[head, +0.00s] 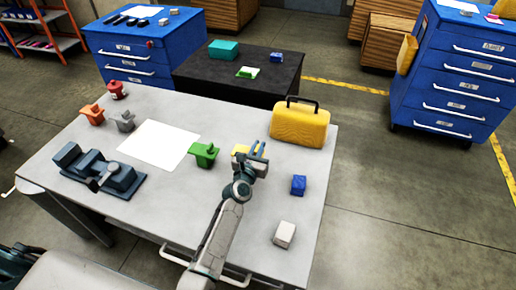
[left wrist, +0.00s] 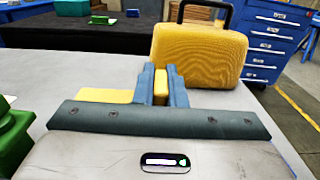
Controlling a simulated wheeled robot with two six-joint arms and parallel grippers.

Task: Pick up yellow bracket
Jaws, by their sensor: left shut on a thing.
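The yellow bracket (head: 240,149) is on the grey table, right of the green bracket. In the left wrist view its flat plate (left wrist: 106,95) shows left of the fingers and its upright part (left wrist: 161,88) sits between them. My left gripper (head: 258,149) is shut on the yellow bracket, and its blue fingers (left wrist: 162,84) flank the upright part. The gripper body hides part of the bracket. I cannot tell whether the bracket touches the table. My right gripper is not in view.
A yellow case (head: 299,126) stands close behind the gripper. A green bracket (head: 204,154) is to the left. A blue block (head: 298,185) and a white block (head: 284,234) lie to the right. A white sheet (head: 160,145), a vise (head: 98,172) and orange, grey and red parts occupy the left.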

